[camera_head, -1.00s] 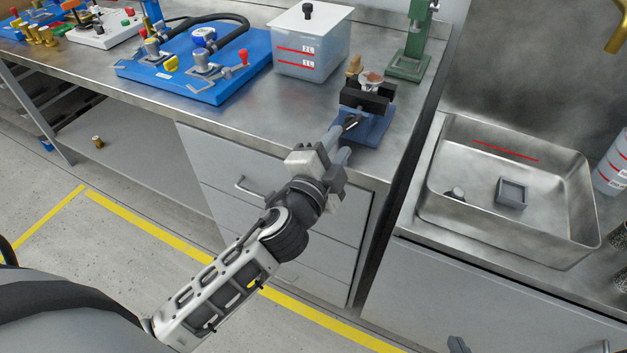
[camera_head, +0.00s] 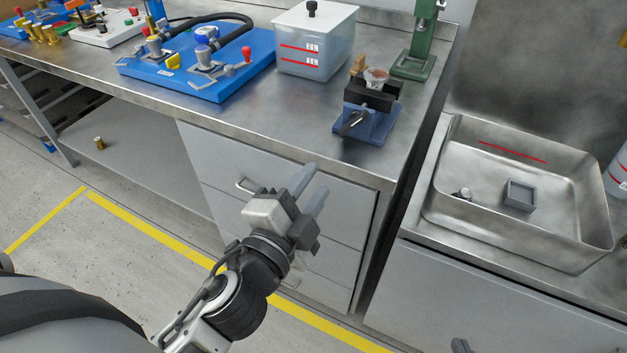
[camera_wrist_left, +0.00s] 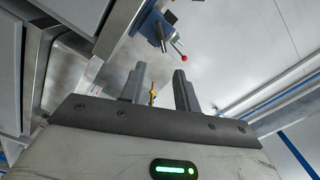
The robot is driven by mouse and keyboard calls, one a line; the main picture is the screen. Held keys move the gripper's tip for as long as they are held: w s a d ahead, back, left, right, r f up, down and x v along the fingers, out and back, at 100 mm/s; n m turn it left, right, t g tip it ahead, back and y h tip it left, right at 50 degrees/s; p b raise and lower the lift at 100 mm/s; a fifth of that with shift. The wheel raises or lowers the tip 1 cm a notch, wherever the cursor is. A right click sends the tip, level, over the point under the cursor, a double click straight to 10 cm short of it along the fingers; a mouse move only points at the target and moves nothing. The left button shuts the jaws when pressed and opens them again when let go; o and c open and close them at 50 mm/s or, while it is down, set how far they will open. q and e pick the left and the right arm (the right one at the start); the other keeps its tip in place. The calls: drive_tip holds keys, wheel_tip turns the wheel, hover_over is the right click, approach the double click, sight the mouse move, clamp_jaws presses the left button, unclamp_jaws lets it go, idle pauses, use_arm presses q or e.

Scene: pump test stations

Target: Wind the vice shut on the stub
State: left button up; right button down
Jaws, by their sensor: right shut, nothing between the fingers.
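The vice (camera_head: 377,129) has a blue base and dark jaws and stands near the front right corner of the steel bench. Its dark handle (camera_head: 351,123) points toward the front edge. A short piece with a reddish-brown top, seemingly the stub (camera_head: 377,75), stands upright at the jaws; whether they touch it I cannot tell. My left gripper (camera_head: 311,188) is empty and open, in front of the drawers, below and left of the vice and apart from it. Its spread fingers show in the left wrist view (camera_wrist_left: 160,84). Only a dark bit of my right gripper (camera_head: 460,346) shows at the bottom edge.
A lidded clear tank (camera_head: 314,50) and a blue valve board (camera_head: 200,80) stand left of the vice. A green stand (camera_head: 413,62) is behind it. A steel sink (camera_head: 450,215) holding a grey square block (camera_head: 518,195) lies to the right. Bench front (camera_head: 270,125) is clear.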

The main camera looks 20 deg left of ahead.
use_arm(q)
wheel_tip(320, 180, down, 9)
drive_tip(key=s+n+g, duration=0.2)
drive_tip(key=n+g, duration=0.1)
drive_tip(key=n, duration=0.2)
drive_tip(key=t+b, duration=0.1)
drive_tip(key=t, duration=0.2)
approach(351, 126)
drive_tip(key=w+p, duration=0.1)
drive_tip(key=w, duration=0.8)
drive_tip(key=shift+w+d+p, duration=0.1)
drive_tip(key=shift+w+p, duration=0.2)
clamp_jaws()
